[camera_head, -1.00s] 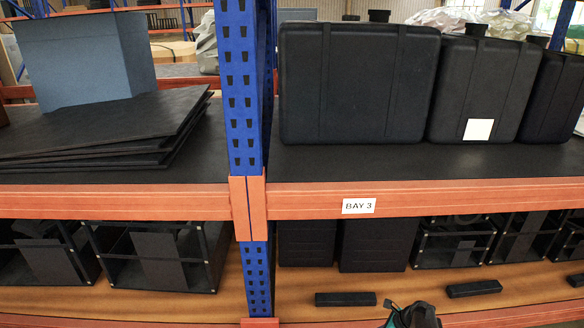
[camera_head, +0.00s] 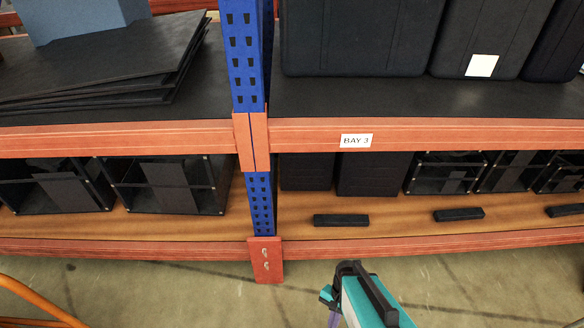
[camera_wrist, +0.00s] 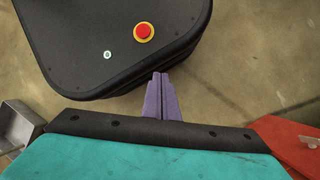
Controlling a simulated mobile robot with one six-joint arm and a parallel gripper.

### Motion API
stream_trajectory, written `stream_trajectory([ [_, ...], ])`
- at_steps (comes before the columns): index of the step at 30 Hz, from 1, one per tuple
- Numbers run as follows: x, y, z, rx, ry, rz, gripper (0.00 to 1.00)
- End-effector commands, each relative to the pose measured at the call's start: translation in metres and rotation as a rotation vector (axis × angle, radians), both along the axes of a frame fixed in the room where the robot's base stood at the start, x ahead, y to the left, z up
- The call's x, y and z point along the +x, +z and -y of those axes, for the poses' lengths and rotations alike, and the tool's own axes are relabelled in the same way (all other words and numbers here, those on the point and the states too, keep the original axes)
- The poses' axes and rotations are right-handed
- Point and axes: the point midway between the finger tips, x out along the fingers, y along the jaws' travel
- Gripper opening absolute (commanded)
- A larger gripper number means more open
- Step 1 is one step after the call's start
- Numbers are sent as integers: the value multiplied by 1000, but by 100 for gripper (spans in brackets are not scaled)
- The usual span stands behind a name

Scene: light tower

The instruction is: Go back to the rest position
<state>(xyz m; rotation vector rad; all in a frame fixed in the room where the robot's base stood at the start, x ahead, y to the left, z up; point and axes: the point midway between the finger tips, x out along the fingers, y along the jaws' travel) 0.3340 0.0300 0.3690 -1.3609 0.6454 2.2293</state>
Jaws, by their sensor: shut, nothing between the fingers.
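My gripper (camera_wrist: 160,82) is shut, its two purple fingers together with nothing between them. In the wrist view it points down over the floor, at the edge of a black rounded body with a red button, which looks like my own base. In the head view my teal and black wrist is at the bottom, with a bit of purple finger (camera_head: 334,319) showing. It is in front of the rack, apart from the shelves.
An orange-beamed rack with a blue post (camera_head: 243,55) and a BAY 3 label (camera_head: 356,140) stands ahead. Bare floor (camera_head: 190,290) lies in front. An orange tube (camera_head: 40,302) is at lower left.

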Motion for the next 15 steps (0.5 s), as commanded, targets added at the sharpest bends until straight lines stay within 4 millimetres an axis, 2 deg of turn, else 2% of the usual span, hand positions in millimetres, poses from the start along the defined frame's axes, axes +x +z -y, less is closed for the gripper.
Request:
stream_trajectory([
  [1,-11,4,6,8,70,-3,0],
  [6,-26,14,22,50,308,-3,0],
  [12,-30,16,34,115,537,-5,0],
  [15,-30,17,34,146,599,-2,0],
])
